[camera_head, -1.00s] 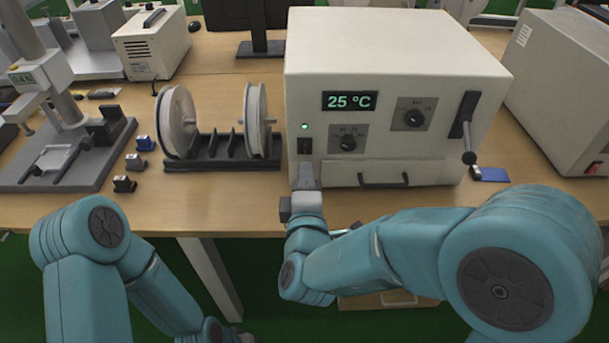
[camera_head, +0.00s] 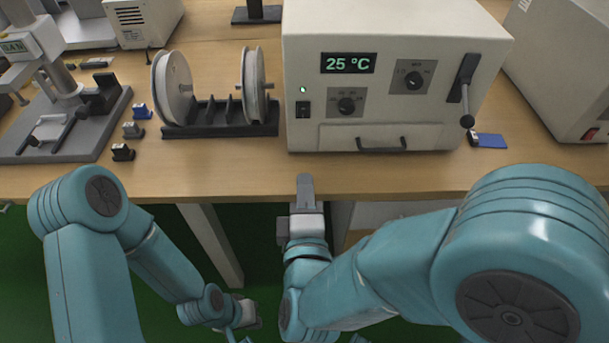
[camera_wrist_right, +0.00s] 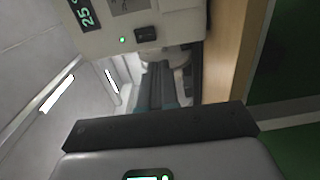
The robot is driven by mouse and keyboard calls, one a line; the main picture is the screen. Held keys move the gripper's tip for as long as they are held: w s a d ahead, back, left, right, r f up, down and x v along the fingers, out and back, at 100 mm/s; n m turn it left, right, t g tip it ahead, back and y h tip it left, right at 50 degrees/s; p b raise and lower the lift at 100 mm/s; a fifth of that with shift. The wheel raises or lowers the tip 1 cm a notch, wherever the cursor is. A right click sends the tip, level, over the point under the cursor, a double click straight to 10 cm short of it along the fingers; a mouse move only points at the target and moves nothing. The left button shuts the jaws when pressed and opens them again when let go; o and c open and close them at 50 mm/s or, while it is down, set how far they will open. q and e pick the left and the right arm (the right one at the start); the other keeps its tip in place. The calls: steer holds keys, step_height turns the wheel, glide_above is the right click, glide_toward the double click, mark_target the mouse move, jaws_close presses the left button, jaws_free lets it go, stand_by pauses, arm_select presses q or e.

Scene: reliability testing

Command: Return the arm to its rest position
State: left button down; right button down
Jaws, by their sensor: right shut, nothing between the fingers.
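My right gripper (camera_head: 305,188) is shut and empty. It points toward the table's front edge, in front of the white oven (camera_head: 400,85) and a little apart from it. In the right wrist view the dark closed fingers (camera_wrist_right: 160,122) cross the middle, with part of the oven (camera_wrist_right: 150,12) at the top. My right arm is bent, with its large joint at the lower right. My left arm hangs at the lower left, folded downward. The left gripper (camera_head: 248,313) is low, below the table edge and mostly hidden, so its jaws cannot be judged.
The wooden table (camera_head: 235,180) is clear along its front edge. A black rack with white reels (camera_head: 172,88) stands left of the oven. Small blocks (camera_head: 132,131) and a grey stand (camera_head: 65,130) are farther left. A blue piece (camera_head: 492,141) lies right of the oven.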

stand_by(0.4)
steer(key=d+f+m+g+y, duration=0.1)
steer(key=d+f+m+g, duration=0.3)
steer(key=f, duration=0.7)
steer(key=d+f+m+g, duration=0.2)
steer(key=f+m+g, duration=0.35)
steer(key=f, duration=0.65)
steer(key=s+d+f+m+g+y, duration=0.1)
steer(key=s+d+f+m+g, duration=0.2)
steer(key=s+f+m+g, duration=0.25)
steer(key=s+d+f+m+g+y, duration=0.2)
steer(key=s+f+m, duration=0.3)
steer(key=s+f, duration=0.3)
step_height(320, 180, up, 16)
steer(key=p, duration=1.4)
steer(key=shift+s+f, duration=0.15)
steer(key=shift+s, duration=0.2)
steer(key=shift+d, duration=0.1)
